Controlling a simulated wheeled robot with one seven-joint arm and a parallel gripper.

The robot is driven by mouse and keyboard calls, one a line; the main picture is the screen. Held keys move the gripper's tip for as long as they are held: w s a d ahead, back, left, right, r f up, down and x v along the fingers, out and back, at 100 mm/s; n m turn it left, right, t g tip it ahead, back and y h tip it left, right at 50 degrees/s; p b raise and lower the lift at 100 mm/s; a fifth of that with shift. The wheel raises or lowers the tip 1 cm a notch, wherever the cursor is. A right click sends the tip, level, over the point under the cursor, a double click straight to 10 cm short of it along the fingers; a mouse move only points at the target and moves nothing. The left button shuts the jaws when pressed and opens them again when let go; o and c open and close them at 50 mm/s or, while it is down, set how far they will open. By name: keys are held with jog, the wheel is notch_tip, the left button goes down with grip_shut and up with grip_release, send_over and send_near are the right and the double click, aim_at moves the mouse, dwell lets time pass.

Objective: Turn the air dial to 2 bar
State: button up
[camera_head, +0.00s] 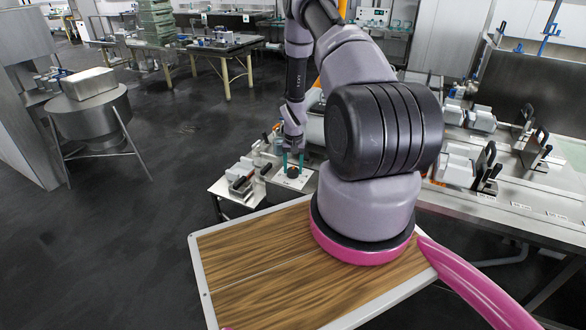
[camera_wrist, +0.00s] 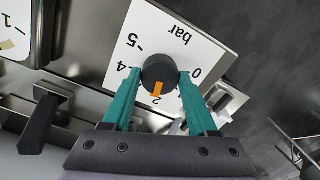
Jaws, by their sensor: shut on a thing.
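The air dial is a round black knob (camera_wrist: 159,70) with an orange pointer mark (camera_wrist: 158,89), on a white scale plate (camera_wrist: 205,52). The plate reads "bar", upside down in the wrist view, with 0, 2, 4 and 5 visible. The orange mark points at the 2, which it partly covers or nearly touches. My gripper (camera_wrist: 160,78) has its two teal fingers on either side of the knob and is shut on it. In the head view the gripper (camera_head: 292,159) reaches down onto the knob (camera_head: 293,171) on its plate (camera_head: 291,181).
A second white plate with a "1" (camera_wrist: 14,32) sits at the wrist view's upper left. A black lever (camera_wrist: 37,125) stands below it. In the head view, metal blocks with a handle (camera_head: 241,184) stand left of the dial. Dark floor (camera_head: 130,220) lies open further left.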

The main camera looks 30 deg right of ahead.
aim_at(294, 169)
jog(key=shift+n, duration=0.9)
jog(key=o, duration=1.4)
jog(key=shift+r, duration=0.1)
notch_tip(294, 169, up, 11)
jog(key=shift+d+f, duration=0.1)
jog(key=shift+f, duration=0.05)
